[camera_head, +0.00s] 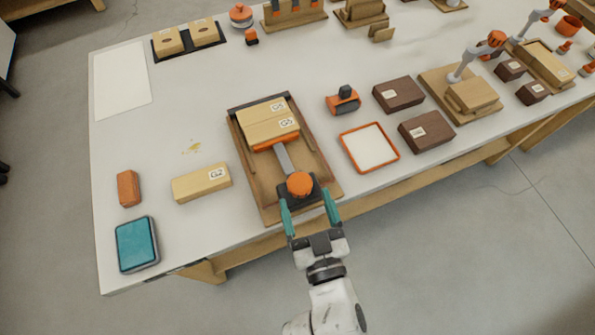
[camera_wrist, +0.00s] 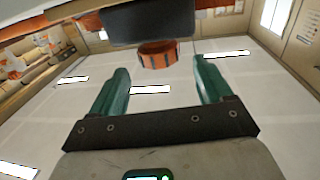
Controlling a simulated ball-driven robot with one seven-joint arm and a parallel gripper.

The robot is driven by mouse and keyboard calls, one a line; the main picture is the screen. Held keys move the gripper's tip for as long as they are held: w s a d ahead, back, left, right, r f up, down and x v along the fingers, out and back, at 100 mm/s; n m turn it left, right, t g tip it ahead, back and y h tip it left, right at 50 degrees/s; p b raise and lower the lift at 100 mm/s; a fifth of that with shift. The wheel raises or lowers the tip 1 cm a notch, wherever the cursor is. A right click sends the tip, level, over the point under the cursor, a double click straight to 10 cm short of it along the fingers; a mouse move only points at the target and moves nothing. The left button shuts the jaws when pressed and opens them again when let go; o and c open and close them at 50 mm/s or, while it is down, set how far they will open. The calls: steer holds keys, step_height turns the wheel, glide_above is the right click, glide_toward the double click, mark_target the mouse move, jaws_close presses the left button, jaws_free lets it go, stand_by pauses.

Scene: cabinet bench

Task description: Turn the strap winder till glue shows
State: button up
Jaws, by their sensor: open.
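The strap winder shows as a round orange knob (camera_head: 300,184) on a dark block at the near end of a wooden board (camera_head: 265,203). A grey bar runs from it to an orange strip against two pale, labelled wooden blocks (camera_head: 262,112) lying side by side. I cannot make out glue at their joint. My gripper (camera_head: 308,207) is open, its green fingers at the near side of the winder, one to each side. In the wrist view the knob (camera_wrist: 157,55) appears centred between and just beyond the fingertips (camera_wrist: 160,70), apart from both.
A pale block (camera_head: 201,183), an orange-brown block (camera_head: 128,188) and a teal pad (camera_head: 137,244) lie to the left. A yellow smear (camera_head: 192,147) marks the bench. An orange-rimmed tray (camera_head: 369,148), an orange-and-black tool (camera_head: 343,101) and dark boxes (camera_head: 398,94) stand to the right.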

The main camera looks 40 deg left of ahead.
mark_target(297, 172)
steer(key=x, duration=0.7)
steer(key=shift+p, duration=0.3)
steer(key=shift+c, duration=0.2)
steer(key=c, duration=0.9)
steer(key=shift+f+b, duration=0.1)
steer(key=shift+b, duration=0.2)
